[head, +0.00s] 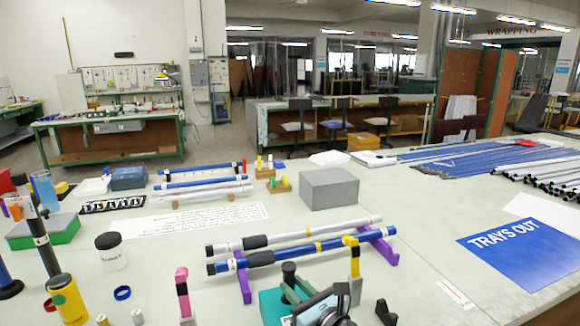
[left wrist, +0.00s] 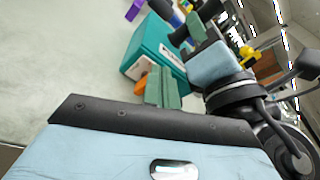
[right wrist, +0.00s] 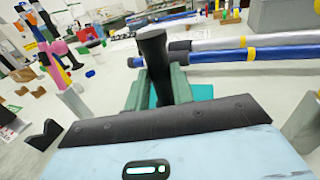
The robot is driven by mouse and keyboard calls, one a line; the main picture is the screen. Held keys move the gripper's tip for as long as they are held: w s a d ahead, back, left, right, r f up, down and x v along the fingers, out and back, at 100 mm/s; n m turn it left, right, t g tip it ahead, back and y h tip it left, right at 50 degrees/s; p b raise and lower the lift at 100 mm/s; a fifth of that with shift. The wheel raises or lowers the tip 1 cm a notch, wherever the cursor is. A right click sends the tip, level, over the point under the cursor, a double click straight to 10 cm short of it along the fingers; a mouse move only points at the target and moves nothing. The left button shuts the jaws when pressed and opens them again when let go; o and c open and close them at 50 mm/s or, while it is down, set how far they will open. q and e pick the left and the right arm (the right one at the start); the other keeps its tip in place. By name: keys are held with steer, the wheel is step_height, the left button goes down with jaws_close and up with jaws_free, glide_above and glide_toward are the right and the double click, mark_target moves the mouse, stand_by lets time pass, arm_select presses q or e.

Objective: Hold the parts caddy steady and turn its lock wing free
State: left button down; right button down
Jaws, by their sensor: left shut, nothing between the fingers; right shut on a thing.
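The parts caddy is a teal box (head: 269,308) at the bottom middle of the head view. It also shows in the left wrist view (left wrist: 151,44), with a pale label. My right gripper (head: 291,284) is shut around a dark upright handle (right wrist: 152,48) that rises at the caddy. My left gripper (left wrist: 165,80) is shut and empty, its green fingertips close to the caddy's near side. An orange part (left wrist: 142,82), possibly the lock wing, shows beside these fingertips, partly hidden; I cannot tell whether they touch. I cannot make out the left gripper in the head view.
Blue and grey rods (head: 290,240) lie on purple and yellow supports behind the caddy. A grey block (head: 329,189) stands farther back. A yellow can (head: 67,300) and a black-lidded jar (head: 111,252) stand left.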

arm_select(q)
steer(key=shift+f, duration=0.3)
stand_by(0.6)
steer(key=shift+s+a+f, duration=0.3)
steer(key=shift+a+f, duration=0.05)
steer(key=shift+a, duration=0.35)
steer(key=shift+a+f, duration=0.2)
steer(key=shift+a, duration=0.05)
steer(key=shift+s+a+f, duration=0.15)
steer(key=shift+a+f, duration=0.05)
steer(key=shift+f, duration=0.05)
stand_by(0.6)
steer(key=shift+a+r, duration=0.15)
steer(key=shift+a+r, duration=0.1)
steer(key=shift+r, duration=0.05)
steer(key=shift+d+f+v, duration=0.1)
steer(key=shift+f+v, duration=0.05)
steer(key=shift+v, duration=0.85)
steer(key=shift+d+f+v, duration=0.1)
steer(key=shift+f+v, duration=0.1)
steer(key=shift+v, duration=0.8)
steer(key=shift+d+f+v, duration=0.15)
steer(key=shift+v, duration=0.8)
steer(key=shift+d, duration=0.15)
